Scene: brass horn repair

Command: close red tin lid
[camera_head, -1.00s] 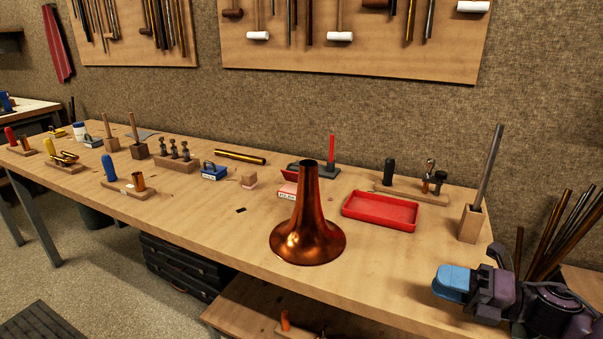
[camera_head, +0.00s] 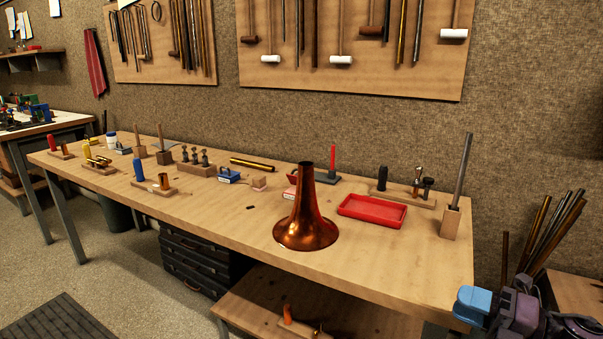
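The small red tin (camera_head: 290,193) with a pale label on its front stands on the workbench, just left of and behind the copper horn bell. Its dark red lid (camera_head: 292,177) appears raised and tilted at the back of the tin, so the tin looks open. The bell partly covers the tin's right side. My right gripper (camera_head: 474,303), with blue finger ends, is at the lower right, off the bench's front right corner and far from the tin. Its fingers overlap, so I cannot tell whether it is open. My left gripper is not in view.
The copper bell (camera_head: 306,225) stands upright in front of the tin. A red tray (camera_head: 372,211) lies to its right. A wooden block with a tall rod (camera_head: 451,222) stands near the right edge. A blue box (camera_head: 229,176) is left of the tin.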

